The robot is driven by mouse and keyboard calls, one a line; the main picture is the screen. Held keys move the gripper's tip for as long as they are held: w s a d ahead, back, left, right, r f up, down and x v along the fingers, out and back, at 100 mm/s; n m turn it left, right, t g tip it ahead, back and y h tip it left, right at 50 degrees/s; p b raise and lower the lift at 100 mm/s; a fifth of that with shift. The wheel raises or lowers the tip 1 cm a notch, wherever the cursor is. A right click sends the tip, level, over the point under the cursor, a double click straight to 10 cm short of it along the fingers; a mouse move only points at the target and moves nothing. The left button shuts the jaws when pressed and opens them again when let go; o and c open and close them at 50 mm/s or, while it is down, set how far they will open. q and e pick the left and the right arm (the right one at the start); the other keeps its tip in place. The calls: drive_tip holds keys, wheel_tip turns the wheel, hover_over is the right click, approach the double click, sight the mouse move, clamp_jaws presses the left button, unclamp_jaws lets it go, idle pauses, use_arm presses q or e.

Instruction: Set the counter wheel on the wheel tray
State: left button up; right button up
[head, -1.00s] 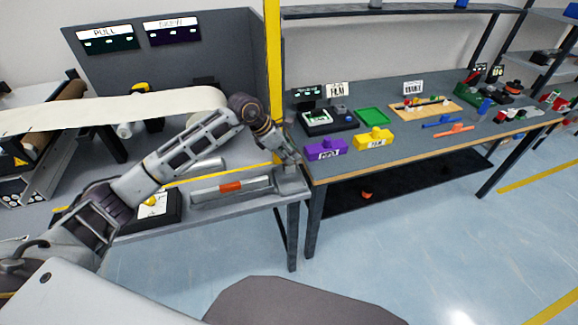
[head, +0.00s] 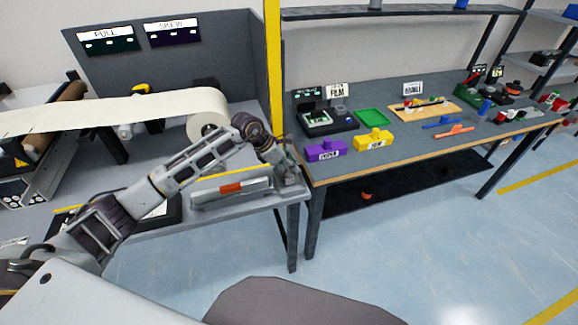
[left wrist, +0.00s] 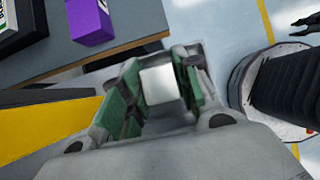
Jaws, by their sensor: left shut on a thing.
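My left gripper (head: 293,184) is low at the right front corner of the grey bench. In the left wrist view its green-padded fingers (left wrist: 160,88) are shut on a pale grey, square-faced thing (left wrist: 159,85). I cannot tell whether this is the counter wheel; most of it is hidden between the fingers. An empty green tray (head: 373,117) lies on the right-hand bench; I cannot tell whether it is the wheel tray. A dark claw-like shape (left wrist: 306,21) at the left wrist view's upper right may be my right gripper, cut off by the edge.
A yellow post (head: 274,60) stands behind my left gripper. A long grey fixture with a red block (head: 232,187) lies left of it. Purple (head: 325,150) and yellow (head: 374,140) blocks stand on the right bench. A large pale roll (head: 210,115) sits behind the arm.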

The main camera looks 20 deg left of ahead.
use_arm(q)
drive_tip(key=shift+f, duration=0.15)
drive_tip(key=o, duration=1)
drive_tip(key=shift+o, duration=0.2)
drive_tip(key=shift+s+a+r, duration=0.1)
drive_tip(key=shift+a+r, duration=0.15)
drive_tip(key=shift+r, duration=0.3)
drive_tip(key=v, duration=1.1)
use_arm(e)
drive_tip(key=shift+w+d+f, duration=0.1)
drive_tip(key=shift+d+f, duration=0.1)
drive_tip(key=shift+f, duration=0.05)
